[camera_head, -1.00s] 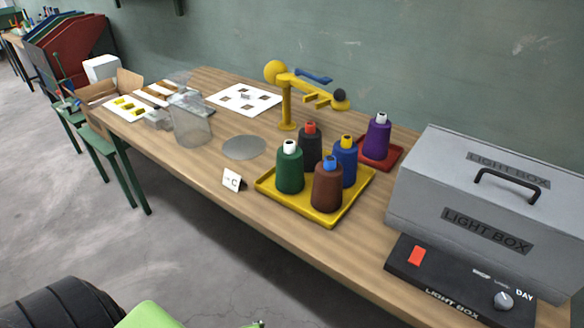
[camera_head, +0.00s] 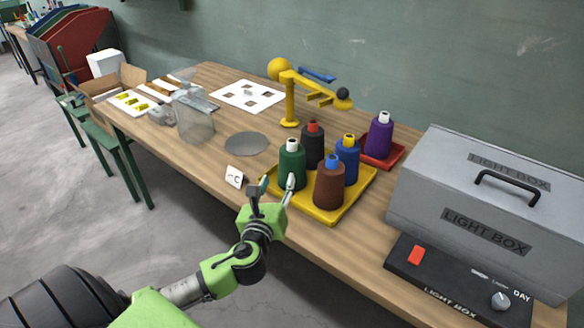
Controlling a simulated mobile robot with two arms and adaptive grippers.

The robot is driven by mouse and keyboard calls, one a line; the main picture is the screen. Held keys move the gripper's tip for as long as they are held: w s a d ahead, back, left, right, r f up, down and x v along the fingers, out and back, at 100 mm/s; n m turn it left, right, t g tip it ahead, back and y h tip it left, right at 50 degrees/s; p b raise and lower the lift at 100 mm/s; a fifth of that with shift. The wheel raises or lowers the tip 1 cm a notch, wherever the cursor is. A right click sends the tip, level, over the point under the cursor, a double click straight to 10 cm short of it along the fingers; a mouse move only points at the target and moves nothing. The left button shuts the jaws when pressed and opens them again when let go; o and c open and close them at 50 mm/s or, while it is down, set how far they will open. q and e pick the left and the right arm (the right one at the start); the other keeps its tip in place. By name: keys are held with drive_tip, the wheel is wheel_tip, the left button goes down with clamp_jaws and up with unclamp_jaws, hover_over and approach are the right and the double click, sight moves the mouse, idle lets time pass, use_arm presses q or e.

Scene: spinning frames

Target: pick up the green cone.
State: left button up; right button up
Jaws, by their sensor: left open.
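The green cone (camera_head: 291,160), a dark green bobbin with a white top, stands upright at the left corner of the yellow tray (camera_head: 333,216). My left gripper (camera_head: 277,184) is open in front of the green cone, at the tray's near left edge. One finger overlaps the cone's lower front in the picture; the other is to its left. I cannot tell whether a finger touches the cone. My right gripper is not in view.
The tray also holds a black cone (camera_head: 313,143), a blue cone (camera_head: 347,165) and a brown cone (camera_head: 329,187), close beside the green one. A purple cone (camera_head: 379,136) and a grey light box (camera_head: 490,205) are to the right.

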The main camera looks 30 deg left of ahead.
sight(291, 146)
use_arm(q)
drive_tip(key=w+a+r+m, duration=0.1)
drive_tip(key=w, duration=0.1)
drive_tip(key=w+r+m+t, duration=0.1)
drive_tip(key=w, duration=0.2)
drive_tip(key=w+a+r+m, duration=0.1)
drive_tip(key=w, duration=0.2)
drive_tip(key=shift+w+a+p, duration=0.25)
drive_tip(key=shift+a+p, duration=0.05)
drive_tip(key=shift+p, duration=0.05)
drive_tip(key=shift+x, duration=3.2)
drive_tip(key=shift+d+f, duration=0.15)
clamp_jaws()
drive_tip(key=shift+p, duration=0.3)
